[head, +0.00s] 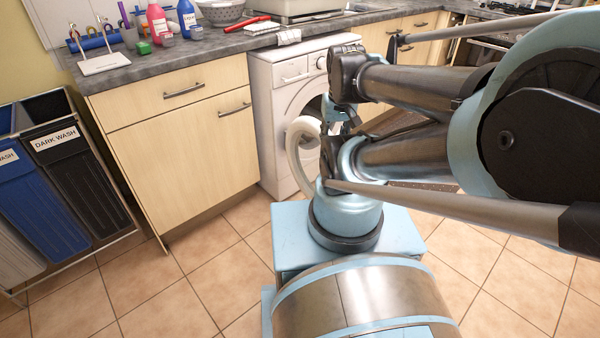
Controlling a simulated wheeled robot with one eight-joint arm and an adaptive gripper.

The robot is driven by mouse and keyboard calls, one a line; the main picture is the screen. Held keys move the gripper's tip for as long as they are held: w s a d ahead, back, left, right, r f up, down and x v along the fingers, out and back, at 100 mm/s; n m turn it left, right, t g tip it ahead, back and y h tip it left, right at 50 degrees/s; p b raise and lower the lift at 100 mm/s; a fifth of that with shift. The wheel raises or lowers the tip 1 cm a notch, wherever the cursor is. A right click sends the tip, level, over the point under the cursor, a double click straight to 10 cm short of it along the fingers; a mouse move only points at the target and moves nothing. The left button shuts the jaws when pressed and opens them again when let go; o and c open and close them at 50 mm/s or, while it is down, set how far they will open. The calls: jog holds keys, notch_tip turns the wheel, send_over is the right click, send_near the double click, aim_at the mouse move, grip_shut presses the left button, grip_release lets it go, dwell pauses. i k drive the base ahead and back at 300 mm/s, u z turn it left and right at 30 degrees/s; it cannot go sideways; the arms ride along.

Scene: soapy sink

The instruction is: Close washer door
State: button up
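The white washer (278,78) stands under the counter, between the wooden cabinets. Its round door, a thick white ring (293,152), stands open and juts out from the front on the left of the dark opening. My arm covers the right part of the door and much of the washer's front. A dark part that looks like my gripper (334,128) shows just right of the door ring, near the opening. Its fingers are too small and too covered to tell open from shut, and I cannot tell whether it touches the door.
A wooden cabinet (180,140) stands left of the washer. Blue and black laundry bins (75,175) stand at the far left. The counter (215,47) holds bottles, a bowl and a red-handled item. Tiled floor (190,280) is clear between the bins and my base.

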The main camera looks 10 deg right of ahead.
aim_at(305, 125)
jog(key=u, duration=0.8)
jog(key=k, duration=2)
jog(key=z, duration=0.8)
jog(key=i, duration=1)
jog(key=u, duration=0.05)
